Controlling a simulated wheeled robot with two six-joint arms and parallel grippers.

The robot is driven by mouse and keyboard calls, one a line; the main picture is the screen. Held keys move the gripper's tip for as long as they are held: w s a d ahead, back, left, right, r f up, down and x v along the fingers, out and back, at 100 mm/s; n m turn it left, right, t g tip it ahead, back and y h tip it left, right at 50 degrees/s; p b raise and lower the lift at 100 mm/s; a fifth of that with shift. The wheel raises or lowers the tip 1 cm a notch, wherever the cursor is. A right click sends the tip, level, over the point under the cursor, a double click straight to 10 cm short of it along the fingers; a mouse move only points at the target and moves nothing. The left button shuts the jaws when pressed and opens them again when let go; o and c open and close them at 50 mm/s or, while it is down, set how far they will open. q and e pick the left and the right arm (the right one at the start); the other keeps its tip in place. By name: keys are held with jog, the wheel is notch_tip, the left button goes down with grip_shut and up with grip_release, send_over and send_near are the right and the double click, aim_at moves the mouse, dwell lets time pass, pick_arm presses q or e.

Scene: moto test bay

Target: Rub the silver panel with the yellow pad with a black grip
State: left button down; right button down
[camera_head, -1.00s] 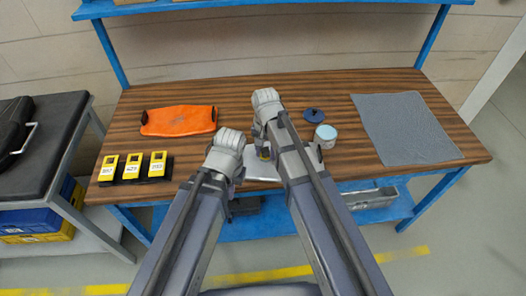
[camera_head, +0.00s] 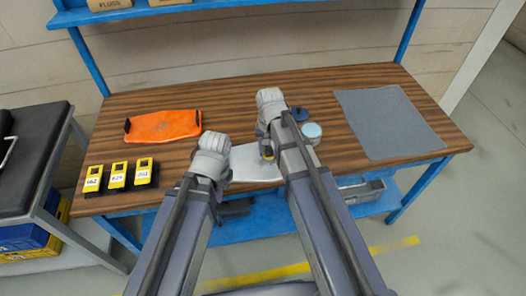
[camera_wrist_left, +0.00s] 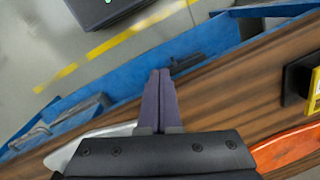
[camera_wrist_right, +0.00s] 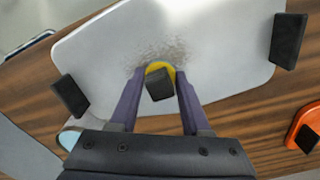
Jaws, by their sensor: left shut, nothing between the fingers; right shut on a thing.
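The silver panel (camera_head: 250,164) lies at the table's front middle, partly hidden by my arms. In the right wrist view the panel (camera_wrist_right: 110,65) has a dark speckled smudge (camera_wrist_right: 158,55) and black blocks at its sides. My right gripper (camera_wrist_right: 160,78) is shut on the black grip (camera_wrist_right: 159,88) of the yellow pad (camera_wrist_right: 157,67). The pad is over the panel at the smudge's lower edge; I cannot tell whether it touches. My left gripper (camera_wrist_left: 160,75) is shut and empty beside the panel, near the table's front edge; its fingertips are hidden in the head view.
A round pale-blue-topped tub (camera_head: 311,132), a dark blue disc (camera_head: 299,114) and a grey mat (camera_head: 388,122) are on the right.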

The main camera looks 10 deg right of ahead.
jog(key=shift+d, duration=0.5)
jog(key=shift+d, duration=1.9)
jog(key=shift+s+f, duration=0.1)
jog(key=shift+s, duration=0.55)
jog(key=shift+a, duration=0.1)
jog(key=shift+a, duration=0.1)
jog(key=shift+w+a, duration=0.1)
jog(key=shift+a, duration=1.7)
jog(key=shift+a, duration=0.1)
